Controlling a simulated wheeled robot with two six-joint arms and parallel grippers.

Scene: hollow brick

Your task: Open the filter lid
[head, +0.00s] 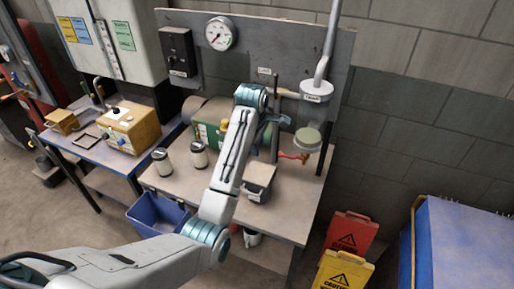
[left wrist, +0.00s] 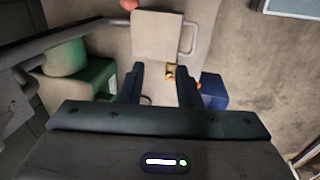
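A small grey box with a dark-edged flat lid (head: 260,174), which looks like the filter housing, stands at the front right of the workbench. Its lid looks shut. In the left wrist view the square pale lid (left wrist: 158,36) is at the top centre, with a loop handle (left wrist: 190,38) on its right side. My left gripper (head: 270,128) is above the bench behind my forearm, partly hidden in the head view. In the left wrist view its two fingers (left wrist: 160,78) are apart with nothing between them, and the lid is beyond their tips. My right gripper is not in view.
A green machine (head: 207,134) stands behind my arm. A blue bin (head: 158,215) is below the bench front.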

